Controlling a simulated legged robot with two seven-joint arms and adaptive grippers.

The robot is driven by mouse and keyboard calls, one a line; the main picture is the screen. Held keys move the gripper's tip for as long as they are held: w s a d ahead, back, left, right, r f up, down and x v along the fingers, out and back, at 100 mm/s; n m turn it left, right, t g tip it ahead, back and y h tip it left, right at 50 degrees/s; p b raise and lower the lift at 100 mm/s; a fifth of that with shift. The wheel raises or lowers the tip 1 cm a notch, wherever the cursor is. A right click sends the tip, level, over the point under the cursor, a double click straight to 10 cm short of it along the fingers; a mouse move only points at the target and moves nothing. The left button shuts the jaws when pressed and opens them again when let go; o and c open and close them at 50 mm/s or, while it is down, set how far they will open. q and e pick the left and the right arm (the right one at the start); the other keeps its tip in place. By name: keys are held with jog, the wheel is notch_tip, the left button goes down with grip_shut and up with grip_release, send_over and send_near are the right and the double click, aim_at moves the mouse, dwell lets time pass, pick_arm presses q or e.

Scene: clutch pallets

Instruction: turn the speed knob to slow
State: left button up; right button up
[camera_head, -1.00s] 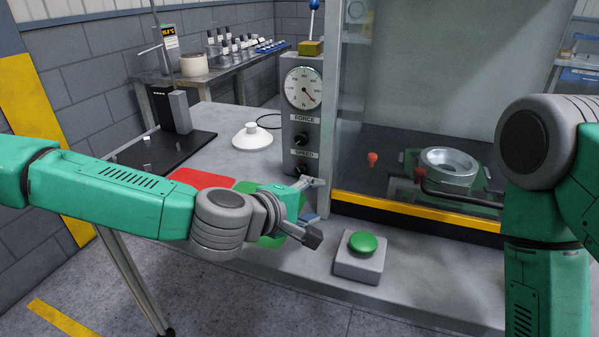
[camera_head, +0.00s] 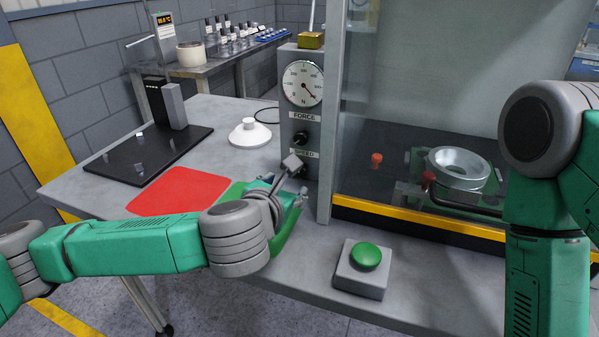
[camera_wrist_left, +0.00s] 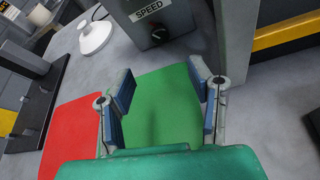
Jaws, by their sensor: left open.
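The dark speed knob (camera_wrist_left: 158,34) sits under the SPEED label (camera_wrist_left: 148,9) on the grey control column, at the top of the left wrist view. In the head view my left gripper largely hides this knob below its SPEED label (camera_head: 304,153). My left gripper (camera_head: 297,180) is open and empty, just in front of the lower column. In the left wrist view its two blue-padded fingers (camera_wrist_left: 161,85) are spread, with the knob beyond them and a visible gap. The knob's exact pointer setting is hard to read. My right gripper is out of view.
A force dial (camera_head: 303,83) and force knob (camera_head: 300,138) are higher on the column. A red mat (camera_head: 180,191) and green mat (camera_wrist_left: 157,120) lie on the table. A green button (camera_head: 365,256) stands in front. The glass enclosure (camera_head: 420,206) borders the column's right side.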

aim_at(300, 173)
pick_arm(q)
jog(key=b+x, duration=0.1)
jog(key=x, duration=1.1)
grip_shut()
